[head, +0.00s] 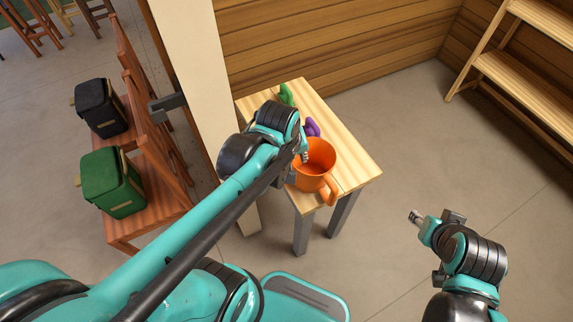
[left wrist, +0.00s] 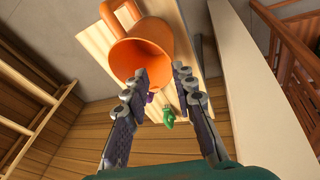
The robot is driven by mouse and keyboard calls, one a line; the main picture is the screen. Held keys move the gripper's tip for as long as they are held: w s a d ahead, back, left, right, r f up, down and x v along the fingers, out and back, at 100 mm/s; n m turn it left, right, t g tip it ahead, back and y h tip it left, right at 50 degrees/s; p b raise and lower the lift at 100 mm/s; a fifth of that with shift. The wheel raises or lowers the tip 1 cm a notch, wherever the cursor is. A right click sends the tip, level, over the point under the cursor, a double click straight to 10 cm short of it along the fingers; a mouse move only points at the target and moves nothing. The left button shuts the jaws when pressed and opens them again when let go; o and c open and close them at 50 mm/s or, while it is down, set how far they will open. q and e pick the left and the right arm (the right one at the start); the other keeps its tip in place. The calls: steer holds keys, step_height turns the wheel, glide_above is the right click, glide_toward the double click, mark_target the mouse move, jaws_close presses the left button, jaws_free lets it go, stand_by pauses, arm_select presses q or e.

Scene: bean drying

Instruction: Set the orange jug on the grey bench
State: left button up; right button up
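The orange jug (head: 318,158) stands upright on a light wooden table (head: 352,172) with grey legs, near its front edge, its handle towards the front. In the left wrist view the jug (left wrist: 138,52) shows its open mouth. My left gripper (head: 302,156) is at the jug's left rim. In the left wrist view its fingers (left wrist: 161,76) are apart, one overlapping the mouth and the other beside the wall; contact cannot be told. My right gripper (head: 416,218) is over the floor at the right, away from the table; its finger gap is unclear. I see no clearly grey bench top.
Green (head: 286,95) and purple (head: 312,128) items stand behind the jug. A pale post (head: 195,70) rises left of the table. Wooden shelves (head: 530,78) stand right; floor between is clear.

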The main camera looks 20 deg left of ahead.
arm_select(q)
steer(key=s+r+m+t, duration=0.3)
steer(key=s+m, duration=0.2)
steer(key=m, duration=0.3)
steer(key=shift+a, duration=0.35)
arm_select(e)
step_height(320, 180, down, 7)
steer(key=b, duration=0.7)
steer(key=shift+r, duration=0.15)
steer(key=shift+c, duration=0.7)
arm_select(q)
step_height(320, 180, down, 7)
steer(key=shift+s+r, duration=0.15)
